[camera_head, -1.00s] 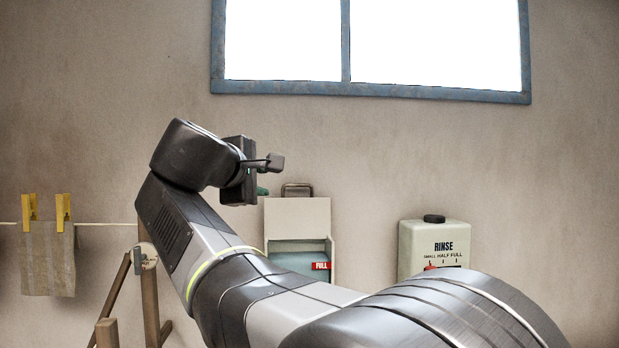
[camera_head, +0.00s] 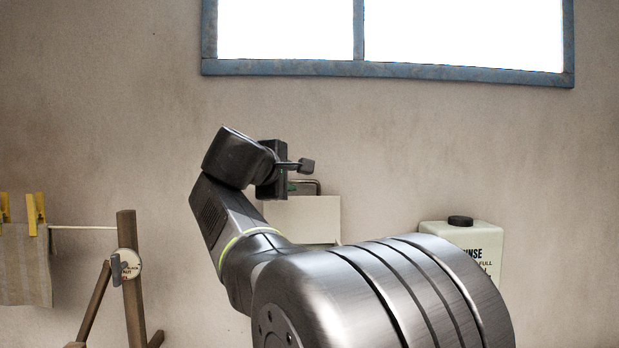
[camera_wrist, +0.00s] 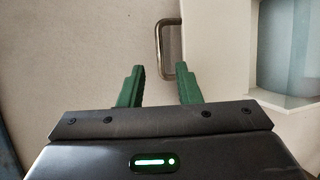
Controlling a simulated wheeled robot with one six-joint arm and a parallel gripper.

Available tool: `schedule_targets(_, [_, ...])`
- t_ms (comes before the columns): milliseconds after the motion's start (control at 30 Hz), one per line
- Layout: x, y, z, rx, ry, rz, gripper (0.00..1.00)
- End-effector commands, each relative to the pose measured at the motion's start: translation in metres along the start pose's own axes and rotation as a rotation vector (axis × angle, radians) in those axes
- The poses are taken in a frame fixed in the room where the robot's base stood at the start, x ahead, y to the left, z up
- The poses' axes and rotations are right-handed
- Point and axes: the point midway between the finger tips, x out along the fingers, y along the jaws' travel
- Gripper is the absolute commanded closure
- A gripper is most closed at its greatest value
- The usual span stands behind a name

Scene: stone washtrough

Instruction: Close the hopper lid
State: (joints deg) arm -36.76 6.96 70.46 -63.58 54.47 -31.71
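The hopper (camera_head: 302,217) is a pale cream box against the wall, right of centre in the wrist view, where a bluish window (camera_wrist: 291,45) shows. Its upper panel, which looks like the raised lid, carries a metal bar handle (camera_head: 312,183); the handle also shows in the wrist view (camera_wrist: 161,48). My arm hides the hopper's lower part in the head view. My gripper (camera_head: 300,177) is beside the handle. In the wrist view its green fingers (camera_wrist: 158,80) are apart with nothing held; the handle's near end is by the right fingertip. I cannot tell whether they touch.
A white rinse container (camera_head: 462,240) with a black cap stands to the right. At left are a wooden stand (camera_head: 131,270) with a round dial and a line holding a cloth (camera_head: 25,265) with yellow pegs. The wall is close behind the hopper.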

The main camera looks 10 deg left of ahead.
Motion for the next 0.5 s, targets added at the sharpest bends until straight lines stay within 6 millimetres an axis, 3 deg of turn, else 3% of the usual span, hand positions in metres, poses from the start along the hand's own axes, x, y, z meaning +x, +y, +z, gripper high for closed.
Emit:
schedule_targets(233, [0.044,0.001,0.001,-0.001,-0.003,-0.002,0.69])
schedule_targets(500, [0.060,0.000,0.000,0.000,0.000,0.000,0.69])
